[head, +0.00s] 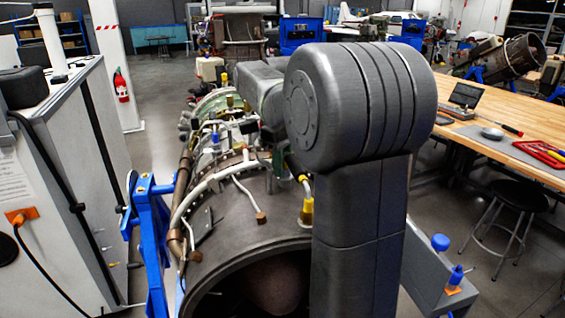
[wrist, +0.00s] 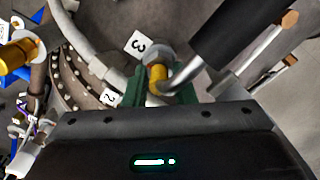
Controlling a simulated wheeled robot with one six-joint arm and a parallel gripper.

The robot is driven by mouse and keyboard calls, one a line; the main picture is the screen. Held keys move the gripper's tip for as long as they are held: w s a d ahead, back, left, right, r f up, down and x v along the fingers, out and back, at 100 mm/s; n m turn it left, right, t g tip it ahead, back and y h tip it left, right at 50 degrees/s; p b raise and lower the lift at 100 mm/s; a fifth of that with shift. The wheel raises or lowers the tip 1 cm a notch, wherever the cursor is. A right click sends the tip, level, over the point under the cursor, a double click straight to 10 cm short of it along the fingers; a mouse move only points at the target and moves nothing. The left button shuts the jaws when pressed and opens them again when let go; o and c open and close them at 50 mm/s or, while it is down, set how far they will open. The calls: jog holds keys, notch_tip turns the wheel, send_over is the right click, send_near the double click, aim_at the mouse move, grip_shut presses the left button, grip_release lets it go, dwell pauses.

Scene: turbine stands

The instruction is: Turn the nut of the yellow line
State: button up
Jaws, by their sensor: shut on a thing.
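In the wrist view, a yellow nut (wrist: 157,77) sits below a round silver fitting, beside a white tag marked 3 (wrist: 138,44). A grey bent line (wrist: 180,80) runs close to its right side. My gripper (wrist: 160,90) has green fingers on either side of the yellow nut and is shut on it. The gripper body hides the lower part of the nut and the line below. In the head view, my arm covers the gripper and most of the place where it holds. The turbine engine (head: 235,205) lies in front of me.
A black cylinder (wrist: 235,38) is close to the upper right of the nut. A tag marked 2 (wrist: 109,98) is on the left. A blue stand (head: 152,240) and a grey cabinet (head: 60,190) are left of the engine. A wooden workbench (head: 500,100) is on the right.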

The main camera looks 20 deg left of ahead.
jog(key=m, duration=0.4)
jog(key=shift+w, duration=0.15)
jog(key=m, duration=0.3)
jog(key=shift+w+d+m, duration=0.1)
jog(key=shift+m, duration=0.2)
jog(key=m, duration=0.3)
jog(key=shift+d+m, duration=0.1)
jog(key=shift+m, duration=0.2)
jog(key=shift+w+d+m, duration=0.1)
jog(key=shift+m, duration=1.9)
jog(key=o, duration=0.7)
